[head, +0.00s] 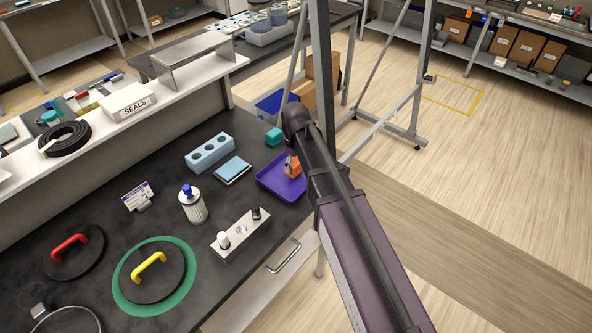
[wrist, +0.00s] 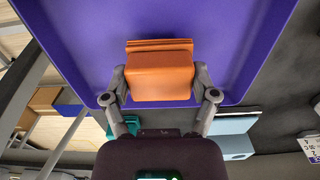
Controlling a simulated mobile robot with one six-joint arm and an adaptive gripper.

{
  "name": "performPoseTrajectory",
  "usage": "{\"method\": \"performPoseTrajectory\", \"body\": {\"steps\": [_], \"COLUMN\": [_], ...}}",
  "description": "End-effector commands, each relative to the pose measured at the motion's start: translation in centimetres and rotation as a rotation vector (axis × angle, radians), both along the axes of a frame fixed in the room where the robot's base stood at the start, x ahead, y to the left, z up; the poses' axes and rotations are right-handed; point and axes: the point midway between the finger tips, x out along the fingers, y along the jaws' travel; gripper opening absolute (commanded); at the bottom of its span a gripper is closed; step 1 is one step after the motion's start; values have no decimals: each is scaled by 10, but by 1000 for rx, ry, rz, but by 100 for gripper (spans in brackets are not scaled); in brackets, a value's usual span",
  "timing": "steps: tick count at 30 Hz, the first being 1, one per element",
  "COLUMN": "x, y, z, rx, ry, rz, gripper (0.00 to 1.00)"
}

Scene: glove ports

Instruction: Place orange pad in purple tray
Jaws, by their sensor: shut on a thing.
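The orange pad (wrist: 160,75) is between the two fingers of my gripper (wrist: 160,88) in the wrist view, with a finger against each side. The purple tray (wrist: 75,40) fills the background behind the pad in that view. In the head view the orange pad (head: 293,166) shows over the purple tray (head: 277,183) near the right edge of the dark bench. My arm hides the tray's right part and most of my gripper there. I cannot tell whether the pad touches the tray floor.
A teal block (head: 273,137) stands just behind the tray. A light blue pad (head: 233,170) and a blue block with holes (head: 210,153) are to its left. A metal holder with bottles (head: 240,235) stands at the front left. The bench edge runs close by the tray.

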Motion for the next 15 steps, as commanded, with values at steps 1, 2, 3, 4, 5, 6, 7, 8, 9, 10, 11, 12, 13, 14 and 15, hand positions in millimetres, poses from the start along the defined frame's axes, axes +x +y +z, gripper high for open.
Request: {"method": "performPoseTrajectory", "body": {"steps": [1, 2, 3, 4, 5, 6, 7, 8, 9, 10, 11, 12, 13, 14, 15], "x": [0, 0, 0, 0, 0, 0, 0, 0, 0, 0, 0, 0, 0, 0, 0], "y": [0, 0, 0, 0, 0, 0, 0, 0, 0, 0, 0, 0, 0, 0, 0], "z": [-9, -10, -13, -14, -15, -16, -16, -16, -16, -16, -16, -16, -15, -15, -15], "rx": [0, 0, 0, 0, 0, 0, 0, 0, 0, 0, 0, 0, 0, 0, 0], "ry": [0, 0, 0, 0, 0, 0, 0, 0, 0, 0, 0, 0, 0, 0, 0], "rz": [0, 0, 0, 0, 0, 0, 0, 0, 0, 0, 0, 0, 0, 0, 0], "gripper": [38, 38, 38, 38, 38, 38, 38, 38, 38, 38, 38, 38, 38, 38, 38]}}
